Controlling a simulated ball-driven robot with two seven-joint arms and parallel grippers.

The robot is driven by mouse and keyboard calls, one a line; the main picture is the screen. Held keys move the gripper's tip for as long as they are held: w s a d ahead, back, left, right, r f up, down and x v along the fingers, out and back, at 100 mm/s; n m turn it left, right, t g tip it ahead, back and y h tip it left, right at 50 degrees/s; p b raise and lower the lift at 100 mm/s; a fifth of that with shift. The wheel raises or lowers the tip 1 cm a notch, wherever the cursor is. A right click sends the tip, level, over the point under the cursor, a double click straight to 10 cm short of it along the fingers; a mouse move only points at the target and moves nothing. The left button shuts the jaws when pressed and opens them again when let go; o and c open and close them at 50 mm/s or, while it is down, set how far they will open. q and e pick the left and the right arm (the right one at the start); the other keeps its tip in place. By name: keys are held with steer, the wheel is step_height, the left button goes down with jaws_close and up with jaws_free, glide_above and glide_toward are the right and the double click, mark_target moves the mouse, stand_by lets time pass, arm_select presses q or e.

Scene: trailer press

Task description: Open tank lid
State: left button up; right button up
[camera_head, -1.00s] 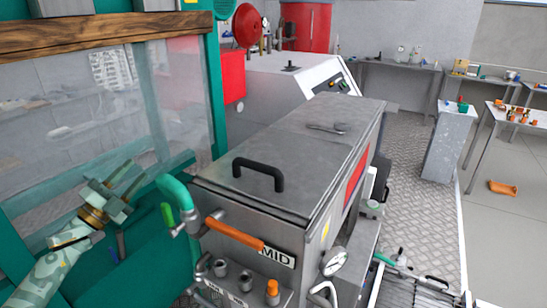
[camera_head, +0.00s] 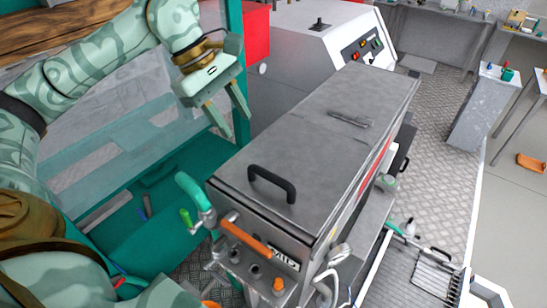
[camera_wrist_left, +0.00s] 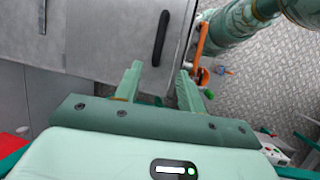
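The tank (camera_head: 258,236) is a grey metal box with a flat lid (camera_head: 330,130). The lid lies shut and has a black bar handle (camera_head: 270,183) near its front edge. My left gripper (camera_head: 232,124) is open and empty. It hangs above and left of the lid, apart from the handle, with its fingers pointing down. In the left wrist view its two fingers (camera_wrist_left: 158,82) are spread, and the handle (camera_wrist_left: 161,38) shows beyond them. My right gripper does not show clearly in either view.
An orange lever (camera_head: 246,238) and a teal curved pipe (camera_head: 194,190) stick out at the tank's front left. A white control console (camera_head: 325,45) stands behind. Open tread-plate floor (camera_head: 430,150) lies to the right.

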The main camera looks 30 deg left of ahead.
mark_target(269, 174)
arm_select(q)
steer(key=p+x, duration=0.1)
steer(key=x, duration=1.3)
steer(key=shift+d+f, duration=0.15)
steer(key=shift+f, duration=0.05)
steer(key=shift+r, duration=0.1)
jaws_close()
